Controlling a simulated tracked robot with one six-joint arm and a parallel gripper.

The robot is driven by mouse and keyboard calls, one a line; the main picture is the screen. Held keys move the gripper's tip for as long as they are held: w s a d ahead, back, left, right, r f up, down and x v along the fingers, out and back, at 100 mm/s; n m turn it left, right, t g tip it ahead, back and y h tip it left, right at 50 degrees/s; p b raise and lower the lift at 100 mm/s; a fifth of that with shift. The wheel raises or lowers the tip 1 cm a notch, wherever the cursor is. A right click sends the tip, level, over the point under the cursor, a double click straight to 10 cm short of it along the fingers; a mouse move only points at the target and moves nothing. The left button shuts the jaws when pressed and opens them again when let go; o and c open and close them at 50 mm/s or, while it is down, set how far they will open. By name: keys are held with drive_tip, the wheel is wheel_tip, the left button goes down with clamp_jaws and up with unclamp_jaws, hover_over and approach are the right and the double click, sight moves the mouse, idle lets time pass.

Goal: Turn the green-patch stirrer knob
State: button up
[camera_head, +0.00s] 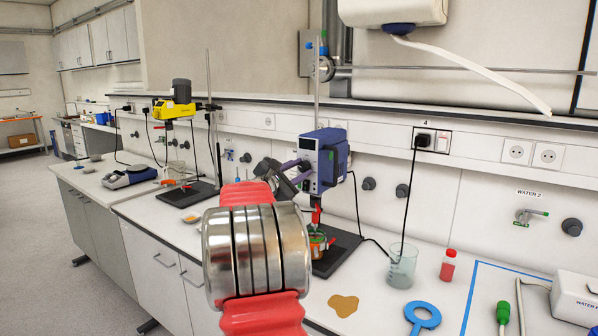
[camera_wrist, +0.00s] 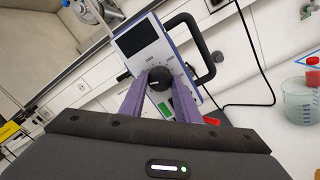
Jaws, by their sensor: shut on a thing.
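The blue and white overhead stirrer (camera_head: 325,160) hangs on a stand on the bench, with a red-tipped shaft reaching down into a small vessel (camera_head: 317,243). In the wrist view its tilted white front panel (camera_wrist: 142,45) has a dark screen, a round black knob (camera_wrist: 160,80) and a green patch (camera_wrist: 164,108) just below the knob. My gripper (camera_wrist: 158,88) has its two purple fingers on either side of the knob and is shut on it. In the head view my gripper (camera_head: 298,172) is against the stirrer's left side; my arm hides part of it.
A black cable (camera_head: 400,235) hangs nearby. A yellow stirrer (camera_head: 175,110) stands further left.

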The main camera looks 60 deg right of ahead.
drive_tip(key=n, duration=0.5)
drive_tip(key=shift+w+f, duration=0.1)
drive_tip(key=shift+f, duration=0.15)
drive_tip(key=n, duration=0.5)
drive_tip(key=shift+f+t, duration=0.1)
drive_tip(key=shift+t, duration=0.3)
drive_tip(key=o, duration=1)
drive_tip(key=shift+r, duration=0.2)
drive_tip(key=shift+o, duration=0.2)
drive_tip(key=shift+a, duration=0.1)
drive_tip(key=w+a, duration=0.1)
drive_tip(key=a, duration=1.2)
drive_tip(key=shift+w+a, duration=0.2)
drive_tip(key=shift+a, duration=0.1)
